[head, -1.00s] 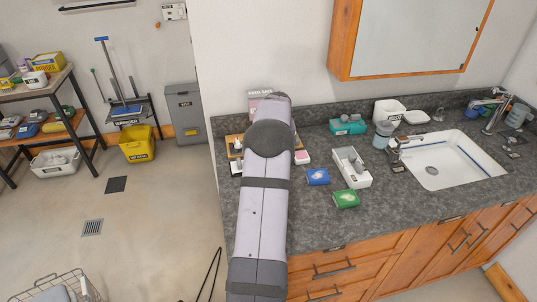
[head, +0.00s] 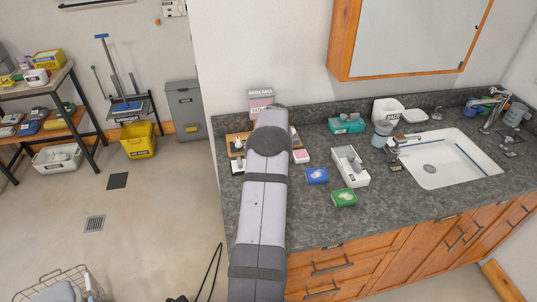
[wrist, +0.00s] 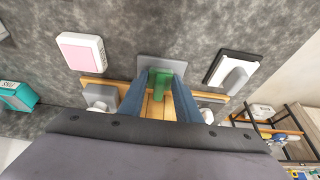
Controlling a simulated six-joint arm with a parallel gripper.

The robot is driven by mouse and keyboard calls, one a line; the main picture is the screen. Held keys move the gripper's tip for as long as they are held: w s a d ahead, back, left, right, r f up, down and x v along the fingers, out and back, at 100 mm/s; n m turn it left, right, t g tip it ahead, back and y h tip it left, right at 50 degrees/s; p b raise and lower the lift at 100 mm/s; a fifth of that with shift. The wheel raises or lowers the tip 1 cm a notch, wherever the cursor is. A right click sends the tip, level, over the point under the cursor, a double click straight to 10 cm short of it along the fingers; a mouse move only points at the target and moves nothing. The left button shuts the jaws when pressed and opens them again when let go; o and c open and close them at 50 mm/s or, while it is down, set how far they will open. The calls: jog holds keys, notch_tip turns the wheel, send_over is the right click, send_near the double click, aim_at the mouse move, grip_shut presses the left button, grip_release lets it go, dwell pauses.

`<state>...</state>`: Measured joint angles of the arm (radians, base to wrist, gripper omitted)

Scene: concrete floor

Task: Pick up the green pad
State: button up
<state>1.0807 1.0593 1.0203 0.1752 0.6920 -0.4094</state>
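A small green thing (wrist: 161,80), which seems to be the green pad, lies between the fingertips of my gripper (wrist: 161,88) in the wrist view. The two blue-grey fingers stand apart, one on each side of it. Whether they press on it or only flank it I cannot tell. A flat grey plate (wrist: 163,62) lies just beyond it, and wooden slats show below it between the fingers. In the head view my arm hides the gripper and this green thing. A separate green packet (head: 344,198) lies on the counter to the right.
In the wrist view a pink-topped white block (wrist: 82,52) is at left and a white-and-black tray with a grey piece (wrist: 232,72) at right. A wooden tray (head: 236,142) lies under my arm. A blue packet (head: 317,176), a white box (head: 352,180) and the sink (head: 450,170) are right.

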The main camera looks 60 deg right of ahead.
notch_tip(320, 180, up, 10)
jog(key=b, duration=0.3)
dwell(0.5)
jog(key=o, duration=0.5)
jog(key=c, duration=0.4)
jog(key=s+d+f+p, duration=0.1)
jog(key=s+d+p, duration=0.5)
jog(key=s, duration=0.4)
jog(key=shift+s+d+p, duration=0.25)
jog(key=shift+d+p, duration=0.05)
jog(key=shift+p, duration=0.4)
